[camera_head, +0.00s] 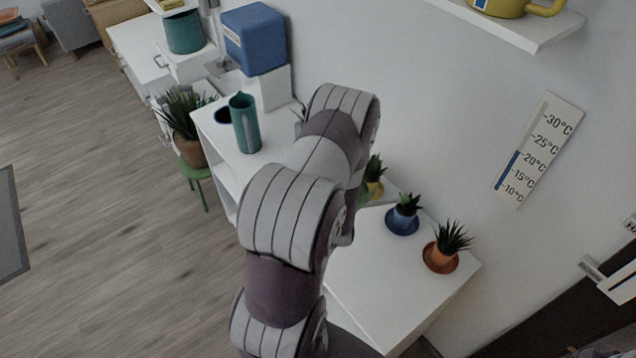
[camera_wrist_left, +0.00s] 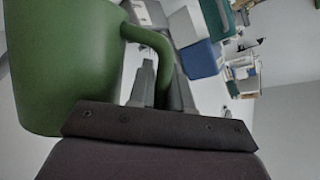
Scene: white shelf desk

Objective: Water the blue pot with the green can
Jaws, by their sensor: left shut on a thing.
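The blue pot (camera_head: 403,222) holds a spiky plant and stands on a blue saucer on the white desk, right of my arm in the head view. In the left wrist view the green can (camera_wrist_left: 65,65) fills the upper left. My left gripper (camera_wrist_left: 161,88) is shut on the can's curved handle. In the head view my arm hides this gripper and most or all of the can, so I cannot tell their distance from the blue pot. My right gripper is not in view.
An orange pot (camera_head: 439,258) stands right of the blue pot, and a partly hidden yellow pot (camera_head: 376,189) behind it. A teal jug (camera_head: 245,124) stands on the left shelf unit. The desk's front (camera_head: 385,295) is clear. A yellow can (camera_head: 500,7) sits on a wall shelf.

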